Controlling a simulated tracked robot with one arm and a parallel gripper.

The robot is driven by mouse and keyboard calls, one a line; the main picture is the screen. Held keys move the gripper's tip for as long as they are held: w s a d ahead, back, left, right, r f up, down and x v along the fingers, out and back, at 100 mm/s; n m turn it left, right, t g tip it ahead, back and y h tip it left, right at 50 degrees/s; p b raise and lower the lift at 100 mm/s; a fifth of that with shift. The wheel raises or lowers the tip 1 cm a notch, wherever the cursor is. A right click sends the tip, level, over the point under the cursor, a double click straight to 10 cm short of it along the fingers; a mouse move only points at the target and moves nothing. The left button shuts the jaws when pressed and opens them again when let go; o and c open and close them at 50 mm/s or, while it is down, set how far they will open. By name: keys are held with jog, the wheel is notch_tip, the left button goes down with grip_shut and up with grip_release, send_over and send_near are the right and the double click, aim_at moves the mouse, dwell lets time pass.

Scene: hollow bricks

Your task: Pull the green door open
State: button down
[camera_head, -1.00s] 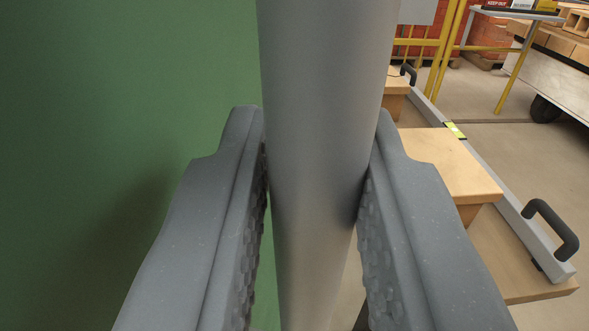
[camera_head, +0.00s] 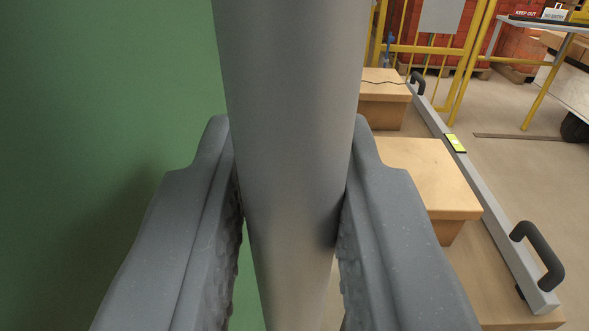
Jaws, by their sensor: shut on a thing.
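The green door (camera_head: 100,90) fills the left side of the view as a flat green surface. A grey, upright, round bar (camera_head: 290,120), which looks like the door's pull handle, runs from top to bottom in front of the door's right edge. My gripper (camera_head: 288,150) is shut on this bar, with one finger on its left and one on its right. The left finger hides part of the door. The ends of the bar are out of view.
To the right, a spirit level (camera_head: 455,142) with black handles lies along wooden blocks (camera_head: 425,175). Behind stand yellow railings (camera_head: 455,60), stacked red bricks (camera_head: 395,20) and a yellow-legged table (camera_head: 545,90). Grey floor shows between them.

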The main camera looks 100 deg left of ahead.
jog(key=shift+w, duration=0.1)
jog(key=c, duration=1.3)
grip_release()
jog(key=shift+c, duration=0.2)
jog(key=shift+d, duration=0.1)
